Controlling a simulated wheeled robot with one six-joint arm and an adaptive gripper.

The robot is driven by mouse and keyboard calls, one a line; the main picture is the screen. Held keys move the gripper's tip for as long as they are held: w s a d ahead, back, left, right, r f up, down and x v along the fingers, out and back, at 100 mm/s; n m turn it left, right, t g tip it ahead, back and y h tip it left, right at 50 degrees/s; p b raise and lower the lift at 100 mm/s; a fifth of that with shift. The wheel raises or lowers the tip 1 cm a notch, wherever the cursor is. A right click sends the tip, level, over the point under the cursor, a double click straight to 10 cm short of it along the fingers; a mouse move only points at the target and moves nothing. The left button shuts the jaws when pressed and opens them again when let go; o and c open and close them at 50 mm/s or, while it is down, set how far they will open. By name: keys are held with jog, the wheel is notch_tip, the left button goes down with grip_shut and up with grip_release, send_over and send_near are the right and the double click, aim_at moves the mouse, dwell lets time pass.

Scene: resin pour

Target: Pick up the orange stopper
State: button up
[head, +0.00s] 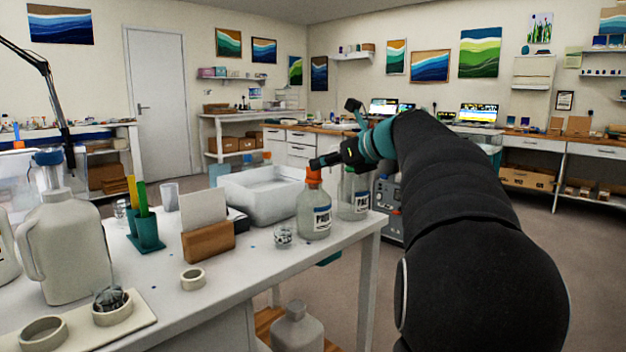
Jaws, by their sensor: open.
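The orange stopper (313,175) sits in the neck of a clear glass bottle (314,212) with a white and blue label. The bottle stands upright near the right end of the white table. My gripper (318,163) reaches in from the right, at the height of the stopper's top. Its dark fingertips overlap the top of the stopper in the head view. I cannot tell whether they touch it or flank it. The jaws are open, though the fingers are small and partly hide one another.
A second labelled bottle (353,197) stands close on the right, below my gripper. A small glass (284,236), a white tray (262,192) and a wooden card holder (208,241) are nearby. A large white jug (62,250) stands at the left. The white table's (250,275) front strip is mostly clear.

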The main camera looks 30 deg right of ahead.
aim_at(314, 178)
jog(key=shift+d+f+x, duration=0.1)
jog(key=shift+f+x, duration=0.05)
jog(key=shift+x, duration=1.2)
jog(key=shift+d+f+x, duration=0.1)
jog(key=shift+d+x, duration=0.05)
jog(key=shift+x, duration=1.15)
jog(key=shift+c, duration=0.3)
grip_shut()
